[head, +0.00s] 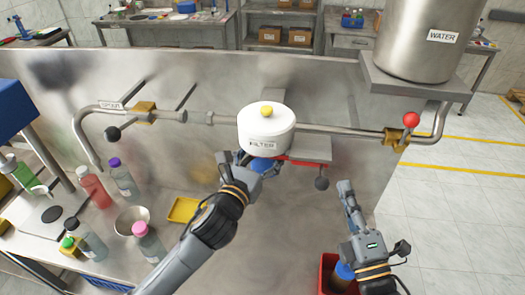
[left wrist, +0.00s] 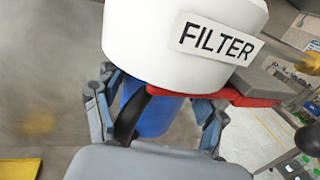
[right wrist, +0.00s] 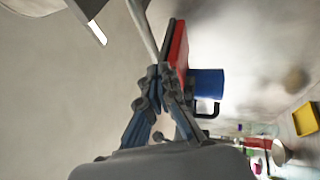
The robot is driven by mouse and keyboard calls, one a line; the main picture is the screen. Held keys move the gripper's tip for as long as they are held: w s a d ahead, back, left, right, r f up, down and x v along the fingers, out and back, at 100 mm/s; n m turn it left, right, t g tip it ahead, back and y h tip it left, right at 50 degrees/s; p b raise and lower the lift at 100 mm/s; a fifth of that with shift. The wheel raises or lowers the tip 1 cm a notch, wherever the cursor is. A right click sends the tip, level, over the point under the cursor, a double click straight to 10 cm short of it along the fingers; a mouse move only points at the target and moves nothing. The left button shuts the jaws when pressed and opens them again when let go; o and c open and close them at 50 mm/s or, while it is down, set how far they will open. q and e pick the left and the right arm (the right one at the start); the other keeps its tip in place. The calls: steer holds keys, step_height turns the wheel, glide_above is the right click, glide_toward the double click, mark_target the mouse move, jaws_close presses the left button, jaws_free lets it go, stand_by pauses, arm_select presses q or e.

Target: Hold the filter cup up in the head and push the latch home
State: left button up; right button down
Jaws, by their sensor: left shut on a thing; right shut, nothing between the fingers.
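The white filter head (head: 266,128) is on the pipe, with a FILTER label and yellow knob. The blue filter cup (head: 262,165) is directly under it; in the left wrist view the cup (left wrist: 150,112) meets the head's underside, its seating hidden. My left gripper (head: 252,164) is shut on the cup, beside its dark handle (left wrist: 127,118). The red latch (head: 300,161) sits under a grey block right of the head, with a dark ball knob (head: 321,184) hanging below. My right gripper (head: 345,186) is shut and empty, right of the knob and apart from it.
A red bin (head: 327,272) with a blue-topped thing stands below my right gripper. A yellow tray (head: 186,210), steel bowl (head: 132,219) and several bottles stand at left. The water tank (head: 425,38) and red-knobbed valve (head: 411,120) are at upper right.

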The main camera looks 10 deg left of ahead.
arm_select(q)
steer(key=o, duration=1.3)
arm_select(e)
steer(key=s, duration=0.9)
steer(key=shift+d, duration=0.15)
arm_select(q)
steer(key=shift+o, duration=0.2)
